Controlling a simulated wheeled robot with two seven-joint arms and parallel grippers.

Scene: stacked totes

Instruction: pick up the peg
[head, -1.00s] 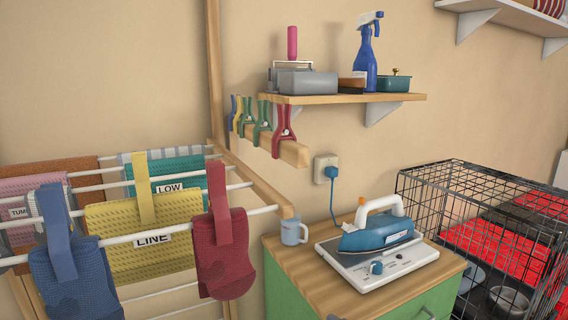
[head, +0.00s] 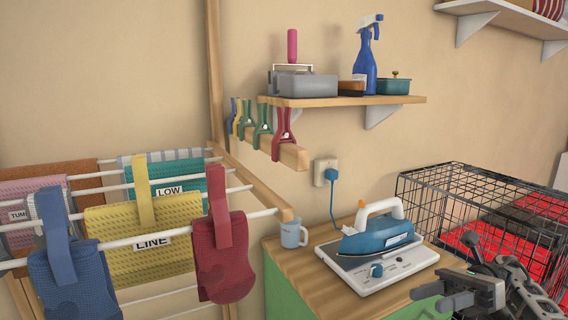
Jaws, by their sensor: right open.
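Several clothes pegs hang clipped on a wooden rail under the shelf: a red peg (head: 283,128) nearest, then green pegs (head: 262,122), a yellow peg (head: 238,116) and a blue peg (head: 231,112). Larger pegs, blue (head: 54,228), yellow (head: 143,190) and red (head: 218,200), grip cloths on the drying rack. Which peg the task means cannot be told. My right gripper (head: 436,297) is at the lower right, open and empty, in front of the cabinet and wire crate, well below and right of the rail pegs. My left gripper is out of view.
An iron (head: 378,236) stands on a white board on the cabinet top (head: 322,290), beside a mug (head: 292,233). A wall shelf (head: 345,100) holds a grey box, spray bottle and teal tin. A wire crate (head: 440,185) stands at right. A corded plug (head: 328,173) sits in the wall.

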